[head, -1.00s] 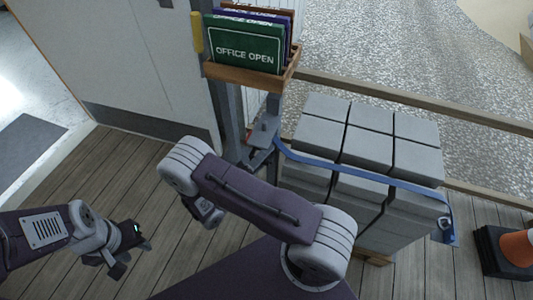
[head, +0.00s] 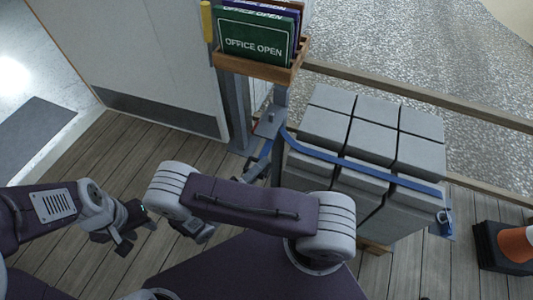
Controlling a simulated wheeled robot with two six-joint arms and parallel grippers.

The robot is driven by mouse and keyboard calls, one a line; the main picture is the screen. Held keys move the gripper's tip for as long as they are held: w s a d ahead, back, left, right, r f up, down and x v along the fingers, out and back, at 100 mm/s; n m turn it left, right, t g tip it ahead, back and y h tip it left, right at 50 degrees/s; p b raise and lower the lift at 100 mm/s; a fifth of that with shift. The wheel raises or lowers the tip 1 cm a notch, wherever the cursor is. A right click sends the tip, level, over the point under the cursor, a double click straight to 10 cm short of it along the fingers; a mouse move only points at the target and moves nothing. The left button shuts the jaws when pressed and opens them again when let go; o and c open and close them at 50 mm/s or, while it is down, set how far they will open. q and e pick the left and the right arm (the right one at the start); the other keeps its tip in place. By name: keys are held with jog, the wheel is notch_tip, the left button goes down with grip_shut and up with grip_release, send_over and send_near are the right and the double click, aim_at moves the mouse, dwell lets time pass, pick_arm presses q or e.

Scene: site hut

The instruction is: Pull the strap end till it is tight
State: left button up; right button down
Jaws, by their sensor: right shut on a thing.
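The blue strap (head: 365,169) runs across the front of a stack of grey blocks (head: 372,130). It goes from a blue-and-grey fitting (head: 444,223) at the stack's right side to a grey bracket (head: 268,125) on a post at the left. A short blue strap end (head: 265,150) shows below the bracket. My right gripper (head: 254,168) is shut on this strap end, below and left of the bracket. My arm link partly hides it. My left gripper (head: 121,243) is empty, with its fingers apart, over the floor at the left, away from the strap.
A wooden holder (head: 255,66) with an "OFFICE OPEN" sign (head: 254,36) stands above the bracket. A white door (head: 135,60) is behind at the left. An orange cone (head: 517,245) stands at the right. The wooden floor (head: 75,160) at the left is clear.

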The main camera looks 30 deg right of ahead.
jog(key=shift+a+r, duration=0.1)
jog(key=shift+r, duration=0.1)
jog(key=c, duration=1.3)
grip_release()
jog(key=shift+s+a, duration=0.1)
jog(key=p+v, duration=0.1)
jog(key=v, duration=0.8)
